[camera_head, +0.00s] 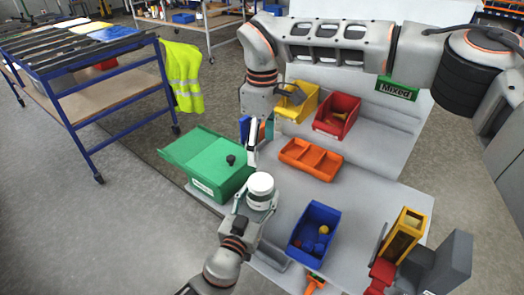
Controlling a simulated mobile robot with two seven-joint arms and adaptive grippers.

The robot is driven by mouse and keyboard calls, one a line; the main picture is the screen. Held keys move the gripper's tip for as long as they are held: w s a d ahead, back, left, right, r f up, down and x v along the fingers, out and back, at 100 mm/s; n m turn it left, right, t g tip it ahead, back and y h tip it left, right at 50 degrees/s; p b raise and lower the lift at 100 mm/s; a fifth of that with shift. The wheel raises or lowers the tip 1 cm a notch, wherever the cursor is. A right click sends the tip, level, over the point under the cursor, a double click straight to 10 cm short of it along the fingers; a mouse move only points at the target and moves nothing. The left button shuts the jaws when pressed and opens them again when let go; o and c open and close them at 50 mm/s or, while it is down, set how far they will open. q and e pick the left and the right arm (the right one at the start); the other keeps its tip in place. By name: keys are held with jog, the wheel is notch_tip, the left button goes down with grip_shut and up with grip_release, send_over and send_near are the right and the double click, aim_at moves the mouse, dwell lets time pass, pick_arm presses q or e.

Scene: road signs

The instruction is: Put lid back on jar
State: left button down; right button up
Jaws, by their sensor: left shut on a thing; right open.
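A white round jar-like thing (261,186) stands upright at the front left of the grey work surface. My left gripper (256,200) is shut on it, with fingers at its sides. Its top looks white and rounded; I cannot tell whether this is a lid or the jar's own top. My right gripper (268,118) reaches down from above, behind the jar and apart from it. It is open, and I see nothing held in it. A small dark knob-like thing (231,160) shows at the green box; I cannot tell what it is.
A green box (215,182) with its flap open stands left of the jar. A yellow bin (300,103), a red bin (336,117) and an orange divided tray (310,160) lie behind. A blue bin (313,232) with small parts stands right. Bare surface (375,195) lies right of centre.

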pick_arm(q)
jog(key=c, duration=0.7)
grip_release()
jog(key=v, duration=1.2)
jog(key=shift+f, duration=0.1)
